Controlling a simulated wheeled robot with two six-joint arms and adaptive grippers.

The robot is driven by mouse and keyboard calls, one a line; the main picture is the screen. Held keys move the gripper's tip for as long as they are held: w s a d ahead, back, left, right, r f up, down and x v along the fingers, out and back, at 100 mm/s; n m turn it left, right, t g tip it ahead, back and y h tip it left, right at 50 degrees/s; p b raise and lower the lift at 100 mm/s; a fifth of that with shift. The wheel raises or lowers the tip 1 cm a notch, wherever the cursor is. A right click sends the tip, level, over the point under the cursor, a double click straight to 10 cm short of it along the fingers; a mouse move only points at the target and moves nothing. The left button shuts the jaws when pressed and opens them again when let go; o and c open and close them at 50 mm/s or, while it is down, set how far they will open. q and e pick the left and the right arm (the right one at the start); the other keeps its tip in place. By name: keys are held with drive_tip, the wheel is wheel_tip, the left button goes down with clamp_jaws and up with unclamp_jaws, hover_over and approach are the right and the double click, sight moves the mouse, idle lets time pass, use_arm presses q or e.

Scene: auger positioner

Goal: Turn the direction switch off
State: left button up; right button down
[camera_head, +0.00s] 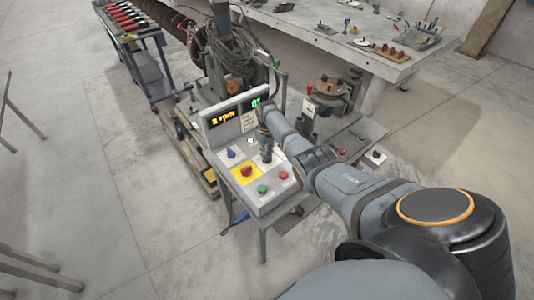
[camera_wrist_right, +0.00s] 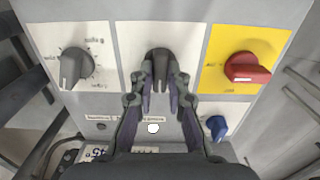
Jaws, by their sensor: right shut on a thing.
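The control box (camera_head: 262,207) stands on a metal stand in the head view. My right gripper (camera_wrist_right: 161,85) reaches down to its panel, and it also shows in the head view (camera_head: 266,154). In the wrist view its fingers are closed around a dark rotary knob (camera_wrist_right: 161,60) on a white label, which I take as the direction switch. The fingers hide the knob's sides, and the label text is too small to read. My left gripper is not in view.
A red knob (camera_wrist_right: 246,67) on a yellow plate, a grey dial knob (camera_wrist_right: 75,66) and a blue knob (camera_wrist_right: 216,127) sit close around the gripper. A green button (camera_head: 263,189) and a red button (camera_head: 283,175) are at the front. The display (camera_head: 224,118) stands behind.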

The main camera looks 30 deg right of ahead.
drive_tip(key=c, duration=1.3)
unclamp_jaws()
drive_tip(key=shift+r, duration=0.1)
wheel_tip(320, 180, up, 12)
drive_tip(key=shift+f, duration=0.1)
drive_tip(key=shift+f, duration=0.1)
